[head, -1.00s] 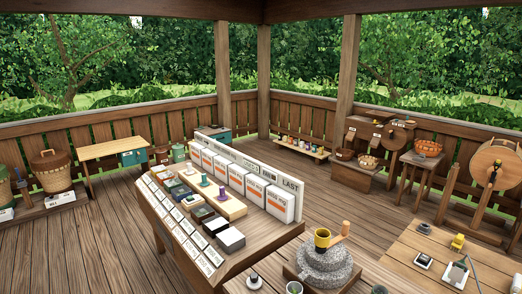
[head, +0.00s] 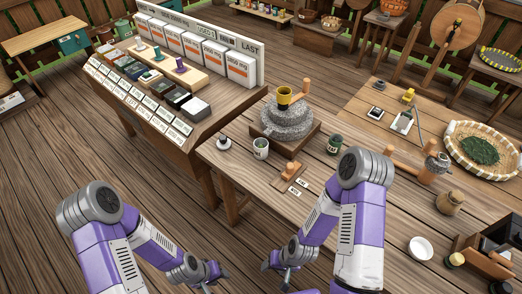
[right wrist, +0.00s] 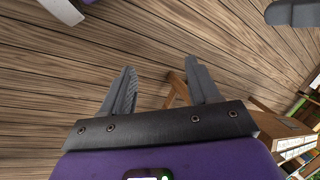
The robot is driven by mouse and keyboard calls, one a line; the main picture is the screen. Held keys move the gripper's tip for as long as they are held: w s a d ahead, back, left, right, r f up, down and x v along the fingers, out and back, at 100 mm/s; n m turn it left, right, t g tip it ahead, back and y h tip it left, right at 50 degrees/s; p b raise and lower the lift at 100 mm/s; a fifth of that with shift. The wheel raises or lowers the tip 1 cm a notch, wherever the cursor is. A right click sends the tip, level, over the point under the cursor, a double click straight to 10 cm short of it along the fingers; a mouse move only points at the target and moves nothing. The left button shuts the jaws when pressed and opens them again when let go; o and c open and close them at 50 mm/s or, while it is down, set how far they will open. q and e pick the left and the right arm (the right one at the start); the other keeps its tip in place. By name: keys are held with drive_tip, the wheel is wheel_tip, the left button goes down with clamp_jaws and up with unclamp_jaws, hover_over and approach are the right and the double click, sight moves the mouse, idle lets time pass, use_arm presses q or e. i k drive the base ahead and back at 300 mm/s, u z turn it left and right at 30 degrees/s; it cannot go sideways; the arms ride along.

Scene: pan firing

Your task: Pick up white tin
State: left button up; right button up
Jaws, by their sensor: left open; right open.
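My left gripper (head: 212,277) is open and empty, low in front of the table. My right gripper (head: 277,269) is open and empty, also low and on the near side of the tin, well apart from it. In the right wrist view my right gripper's fingers (right wrist: 160,82) are spread over bare floorboards; the tin is not in that view.
The stone mill (head: 288,119) with a yellow cup stands behind the tin. A dark green tin (head: 334,144) is to its right, a small white-based item (head: 224,143) to its left. Wooden pieces with labels (head: 289,178) lie in front. A display stand (head: 190,137) is at left.

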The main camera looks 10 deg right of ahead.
sight(260, 145)
drive_tip(key=u, duration=1.5)
drive_tip(key=i, duration=1.55)
drive_tip(key=z, duration=3.4)
drive_tip(key=i, duration=0.1)
drive_tip(key=u, duration=0.4)
